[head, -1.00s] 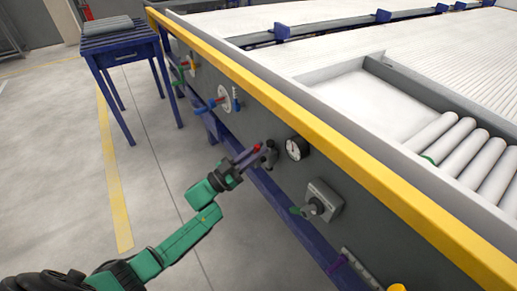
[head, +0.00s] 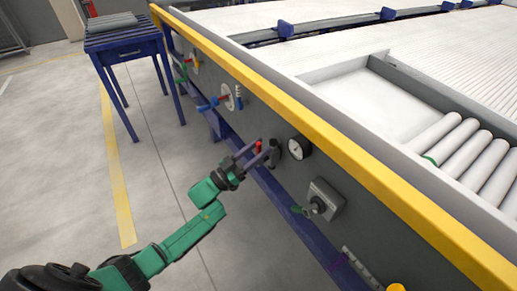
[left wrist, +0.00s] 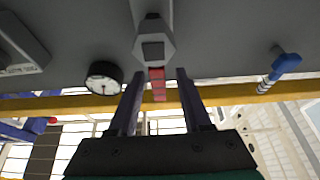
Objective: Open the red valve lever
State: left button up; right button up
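The red valve lever (head: 258,147) sits at a dark valve body (head: 274,154) on the grey side panel, left of a round gauge. It also shows in the left wrist view (left wrist: 157,84), below the grey valve body (left wrist: 153,45). My left gripper (head: 258,148) reaches the lever from the left. Its two dark fingers are apart, one on each side of the lever, with visible gaps in the left wrist view (left wrist: 160,72). The fingers do not appear to grip it. My right gripper is not in view.
A round gauge (head: 299,147) and a grey box with a knob (head: 324,200) are right of the valve. More gauges and coloured levers (head: 212,103) line the panel to the left. A yellow rail (head: 330,120) runs above. Open floor lies left.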

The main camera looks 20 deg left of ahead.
pick_arm(q)
jog(key=shift+s, duration=0.1)
jog(key=v, duration=1.4)
jog(key=shift+a+f, duration=0.15)
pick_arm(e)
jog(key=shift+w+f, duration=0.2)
pick_arm(q)
jog(key=shift+s, duration=0.1)
